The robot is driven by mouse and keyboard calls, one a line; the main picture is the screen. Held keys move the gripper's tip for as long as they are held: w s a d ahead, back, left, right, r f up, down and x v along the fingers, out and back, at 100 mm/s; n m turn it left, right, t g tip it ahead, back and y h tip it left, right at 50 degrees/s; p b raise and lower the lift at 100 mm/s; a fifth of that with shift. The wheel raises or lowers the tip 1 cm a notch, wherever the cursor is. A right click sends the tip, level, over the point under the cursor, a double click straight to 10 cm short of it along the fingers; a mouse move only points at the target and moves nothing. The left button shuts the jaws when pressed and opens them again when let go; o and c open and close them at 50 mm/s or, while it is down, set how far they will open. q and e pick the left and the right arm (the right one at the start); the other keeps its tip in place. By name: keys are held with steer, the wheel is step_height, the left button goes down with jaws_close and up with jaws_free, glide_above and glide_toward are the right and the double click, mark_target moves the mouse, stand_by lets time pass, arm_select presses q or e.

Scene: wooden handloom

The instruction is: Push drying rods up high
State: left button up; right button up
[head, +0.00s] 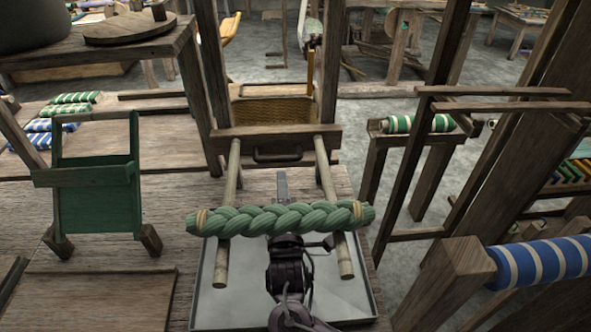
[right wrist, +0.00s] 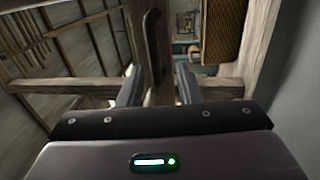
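Two pale drying rods, the left (head: 232,175) and the right (head: 325,172), jut toward me from a wooden crossbar (head: 265,137) in the head view. A green braided yarn skein (head: 280,219) lies across both. A dark handle (head: 278,157) is on the crossbar's front; a dark handle also shows in the right wrist view (right wrist: 153,42). My right gripper (head: 282,185) is between the rods, its tip beyond the skein, which hides part of it. In the right wrist view its two fingers (right wrist: 158,86) stand apart, short of the handle. My left gripper is not in view.
A grey tray (head: 345,305) lies below the rods. A green wooden stand (head: 97,185) is at left. Wooden posts and a blue-striped roller (head: 540,262) crowd the right. Upright posts (head: 207,60) flank the crossbar, with a woven panel (head: 270,112) behind.

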mark_target(279, 157)
steer(key=w, duration=0.2)
steer(key=w+r, duration=0.1)
steer(key=w, duration=0.2)
steer(key=w+r, duration=0.1)
steer(key=w, duration=0.1)
steer(key=shift+w+a+p, duration=0.2)
steer(key=shift+p, duration=0.15)
jaws_close()
